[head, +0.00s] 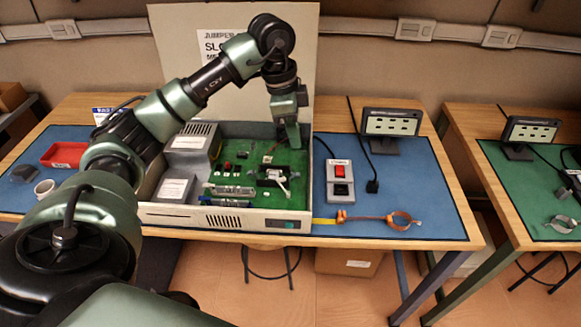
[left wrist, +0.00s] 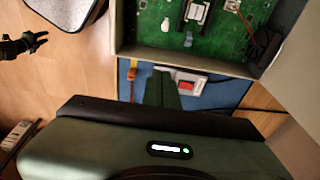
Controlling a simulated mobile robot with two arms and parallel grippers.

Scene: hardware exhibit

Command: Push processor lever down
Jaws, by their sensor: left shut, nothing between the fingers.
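The processor socket (head: 275,177) sits on the green motherboard (head: 232,183) inside the open computer case; a light lever piece shows at its right side, but its exact angle is too small to tell. The socket also shows at the top of the left wrist view (left wrist: 197,12). My left gripper (head: 293,142) points down over the back right part of the case, behind and above the socket, apart from it. Its fingers (left wrist: 161,88) are shut and empty. A dark claw-like shape (left wrist: 24,45) at the left wrist view's left edge may be my right gripper; its jaws are unclear.
The beige case wall (head: 309,180) and tall back panel (head: 200,60) enclose the board. Right of the case are a red switch box (head: 340,180), a wrist strap (head: 400,220) and a small display (head: 391,123). A red tray (head: 64,155) lies left. The blue mat's right part is mostly clear.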

